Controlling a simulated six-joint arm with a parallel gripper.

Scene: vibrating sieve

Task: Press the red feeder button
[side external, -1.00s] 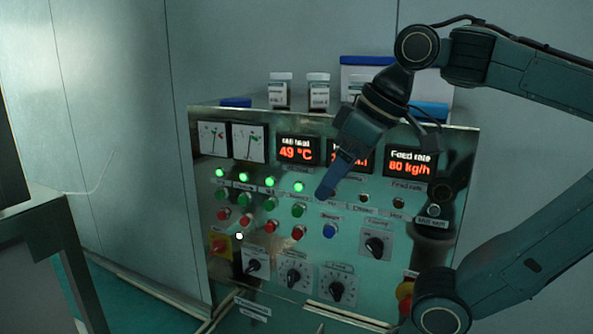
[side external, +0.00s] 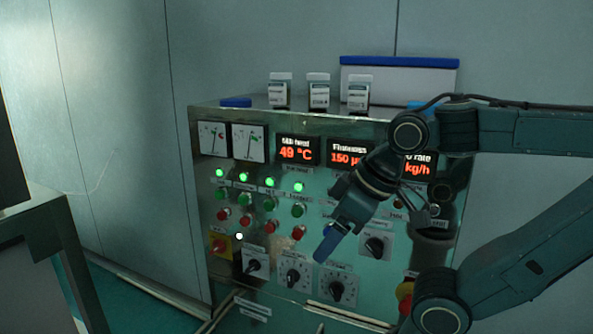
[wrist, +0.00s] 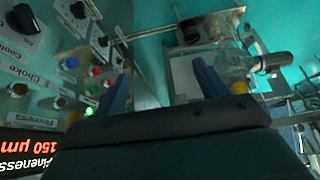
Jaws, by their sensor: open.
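A row of red buttons sits below a row of green ones on the metal control panel (side external: 270,130) in the side view. The rightmost red button (side external: 297,232), under the fourth green button (side external: 298,210), lies in the column that appears to be the feeder's; its label is too small to read surely. My gripper (side external: 326,246) is in front of the panel, right of and slightly below that button, pointing down and left. In the wrist view its two blue fingers (wrist: 163,82) are apart with nothing between them. A red button (wrist: 89,111) shows left of the fingers there.
Black knobs (side external: 292,277) line the lower panel, with a red-and-yellow switch (side external: 219,246) at left. Lit displays (side external: 298,151) and gauges are above. Jars (side external: 318,92) stand on top of the cabinet. The space left of the gripper before the panel is clear.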

